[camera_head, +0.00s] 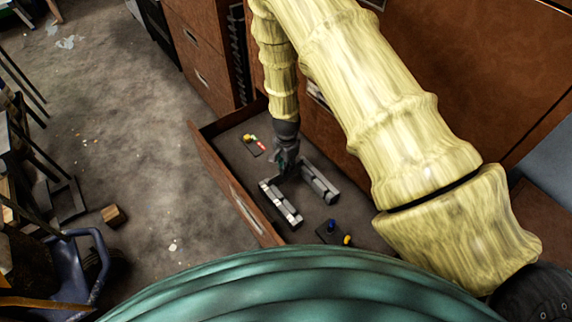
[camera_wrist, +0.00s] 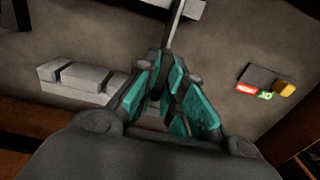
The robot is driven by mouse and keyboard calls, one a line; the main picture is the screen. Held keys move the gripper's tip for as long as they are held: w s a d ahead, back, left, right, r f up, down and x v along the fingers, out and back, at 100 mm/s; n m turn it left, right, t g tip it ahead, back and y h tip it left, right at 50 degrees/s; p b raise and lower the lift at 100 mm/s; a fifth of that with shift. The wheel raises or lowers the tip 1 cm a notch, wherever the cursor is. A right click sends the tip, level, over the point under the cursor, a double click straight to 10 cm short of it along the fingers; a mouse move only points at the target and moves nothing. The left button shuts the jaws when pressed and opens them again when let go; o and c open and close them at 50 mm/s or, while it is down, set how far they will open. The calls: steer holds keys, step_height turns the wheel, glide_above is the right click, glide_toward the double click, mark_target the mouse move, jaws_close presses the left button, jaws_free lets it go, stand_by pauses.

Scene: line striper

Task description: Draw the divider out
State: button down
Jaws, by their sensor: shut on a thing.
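My gripper (camera_head: 284,166) is inside the open drawer, above and between two grey slotted blocks. In the wrist view its teal-padded fingers (camera_wrist: 166,66) are closed on a thin grey divider (camera_wrist: 174,28), seen nearly edge-on. The divider runs from the fingertips towards the far slotted block (camera_wrist: 170,5). The near slotted block (camera_wrist: 75,78) lies left of the fingers. In the head view the blocks are the left one (camera_head: 280,203) and the right one (camera_head: 319,183). I cannot tell whether the divider's ends sit in the slots; my fingers hide part of it.
The drawer front (camera_head: 235,187) stands out from a brown cabinet (camera_head: 200,55). A dark tray with red, green and yellow pieces (camera_wrist: 265,85) lies at one end of the drawer. Blue and yellow pieces (camera_head: 332,226) lie at the other.

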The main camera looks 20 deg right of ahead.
steer(key=shift+r+p, duration=0.3)
steer(key=shift+r, duration=0.15)
steer(key=shift+r+p, duration=2.4)
steer(key=shift+r, duration=1.15)
